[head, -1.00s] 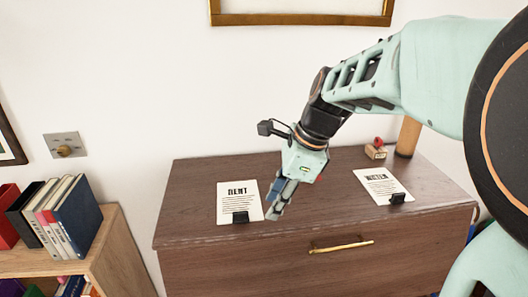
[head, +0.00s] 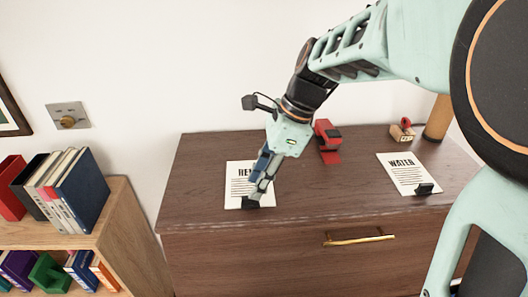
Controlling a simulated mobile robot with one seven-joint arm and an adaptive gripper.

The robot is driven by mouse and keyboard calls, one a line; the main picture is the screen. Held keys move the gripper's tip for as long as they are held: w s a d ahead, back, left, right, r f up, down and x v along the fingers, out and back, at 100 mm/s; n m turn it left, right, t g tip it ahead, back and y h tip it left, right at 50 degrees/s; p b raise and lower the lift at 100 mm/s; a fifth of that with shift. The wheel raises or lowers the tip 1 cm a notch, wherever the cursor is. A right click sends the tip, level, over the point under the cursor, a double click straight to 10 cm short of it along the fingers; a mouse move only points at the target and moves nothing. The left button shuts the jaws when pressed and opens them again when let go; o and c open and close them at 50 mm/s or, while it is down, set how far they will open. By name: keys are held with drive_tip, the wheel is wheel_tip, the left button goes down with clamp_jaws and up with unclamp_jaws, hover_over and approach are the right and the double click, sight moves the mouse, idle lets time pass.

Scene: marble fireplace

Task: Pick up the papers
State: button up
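Two white papers lie on the brown dresser top. The left paper (head: 236,184), headed with "RENT" partly hidden now, has a black clip (head: 250,203) at its front edge. The right paper (head: 402,172) reads "WATER" and has a black clip (head: 424,189) at its front right corner. My gripper (head: 256,194) points down over the left paper, its fingertips at or just above that clip. The fingers cover part of the paper. I cannot tell whether they touch the clip or have closed on it.
The dresser (head: 205,205) has a brass handle (head: 360,240) in front. A red object (head: 327,136) stands behind my gripper. A small wooden red-topped object (head: 402,130) and a wooden cylinder (head: 438,118) stand at the back right. A bookshelf (head: 118,215) is at left. The dresser's middle is clear.

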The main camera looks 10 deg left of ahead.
drive_tip(key=x, duration=0.4)
drive_tip(key=shift+d+f, duration=0.1)
drive_tip(key=shift+f, duration=0.05)
drive_tip(key=shift+c, duration=0.6)
clamp_jaws()
